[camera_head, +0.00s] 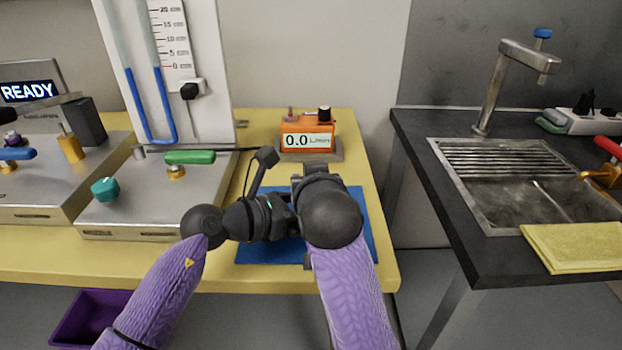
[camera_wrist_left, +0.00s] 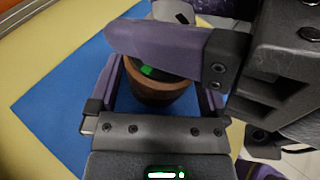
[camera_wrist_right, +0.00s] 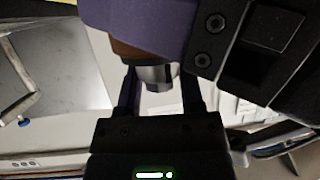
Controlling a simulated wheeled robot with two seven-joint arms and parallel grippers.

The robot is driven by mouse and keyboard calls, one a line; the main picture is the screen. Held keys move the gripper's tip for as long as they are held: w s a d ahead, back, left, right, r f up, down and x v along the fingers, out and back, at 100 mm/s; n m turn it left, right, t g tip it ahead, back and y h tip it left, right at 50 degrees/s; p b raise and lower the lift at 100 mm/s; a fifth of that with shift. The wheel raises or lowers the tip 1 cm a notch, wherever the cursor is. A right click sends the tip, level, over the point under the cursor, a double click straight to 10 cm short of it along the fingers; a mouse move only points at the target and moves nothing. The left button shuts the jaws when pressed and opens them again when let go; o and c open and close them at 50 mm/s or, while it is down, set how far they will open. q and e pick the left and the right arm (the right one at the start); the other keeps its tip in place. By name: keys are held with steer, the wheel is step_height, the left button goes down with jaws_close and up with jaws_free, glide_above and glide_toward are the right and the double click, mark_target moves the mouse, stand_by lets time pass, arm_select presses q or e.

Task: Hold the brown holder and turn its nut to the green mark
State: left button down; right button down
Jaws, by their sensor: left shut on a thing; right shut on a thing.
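The brown holder (camera_wrist_left: 160,92) is round and stands over the blue mat (camera_wrist_left: 65,85) in the left wrist view. My left gripper (camera_wrist_left: 158,88) is shut on its body, one finger on each side. A small green mark (camera_wrist_left: 147,71) shows on its dark top. A purple finger of my right gripper crosses over that top. In the right wrist view my right gripper (camera_wrist_right: 160,82) is shut on the silver nut (camera_wrist_right: 156,74), below a strip of the brown holder (camera_wrist_right: 124,48). In the head view my arms hide the holder and nut.
An orange flow meter (camera_head: 307,136) reading 0.0 stands behind my grippers. A steel unit with a green-handled valve (camera_head: 190,157) and a teal knob is to the left. A sink counter (camera_head: 440,190) with a yellow cloth (camera_head: 572,247) is to the right, across a gap.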

steer(key=shift+c, duration=1.1)
jaws_free()
